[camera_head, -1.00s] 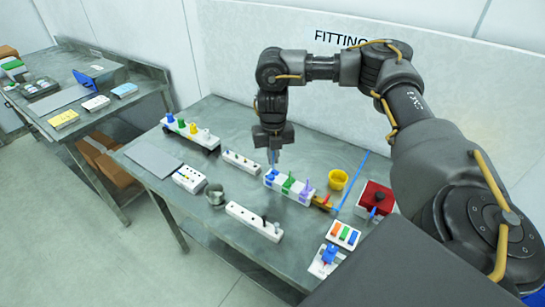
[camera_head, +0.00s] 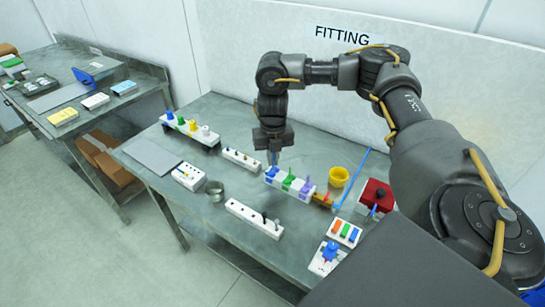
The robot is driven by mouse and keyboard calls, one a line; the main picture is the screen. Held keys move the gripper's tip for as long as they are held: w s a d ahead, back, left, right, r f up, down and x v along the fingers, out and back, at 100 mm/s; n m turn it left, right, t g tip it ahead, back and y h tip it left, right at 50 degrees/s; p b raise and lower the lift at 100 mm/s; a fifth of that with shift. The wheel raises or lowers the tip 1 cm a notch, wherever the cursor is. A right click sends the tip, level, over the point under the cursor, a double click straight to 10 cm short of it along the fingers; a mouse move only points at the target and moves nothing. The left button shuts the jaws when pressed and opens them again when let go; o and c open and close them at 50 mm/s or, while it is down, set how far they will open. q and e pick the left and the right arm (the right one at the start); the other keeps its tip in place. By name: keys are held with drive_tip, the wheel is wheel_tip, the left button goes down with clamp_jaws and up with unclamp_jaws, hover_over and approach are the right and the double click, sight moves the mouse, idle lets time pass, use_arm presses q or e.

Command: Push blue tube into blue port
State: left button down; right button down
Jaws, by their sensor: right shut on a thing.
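My right gripper (camera_head: 273,157) points straight down over the left end of a white block (camera_head: 290,185) with blue, green and purple fittings. It is shut on a thin blue tube, which is mostly hidden between the fingers. The blue port (camera_head: 271,173) is the leftmost fitting, directly under the fingertips. The tube's lower end is at or just above the port; whether it is inside is too small to tell. The green port (camera_head: 288,182) and purple port (camera_head: 305,188) stand beside it. My left gripper is not in view.
A yellow cup (camera_head: 339,177) and a red box (camera_head: 375,195) stand to the right. White socket strips (camera_head: 254,219) and a grey metal cup (camera_head: 215,192) lie in front and left. A rack with coloured knobs (camera_head: 190,131) is at the back left.

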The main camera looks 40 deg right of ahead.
drive_tip(key=shift+p, duration=0.35)
idle(0.5)
drive_tip(key=shift+f, duration=0.35)
idle(0.5)
drive_tip(key=shift+f+b, duration=0.5)
drive_tip(key=shift+f, duration=0.55)
drive_tip(key=c, duration=1.5)
unclamp_jaws()
wheel_tip(320, 180, up, 11)
drive_tip(key=shift+f+p, duration=0.1)
drive_tip(key=shift+p, duration=0.5)
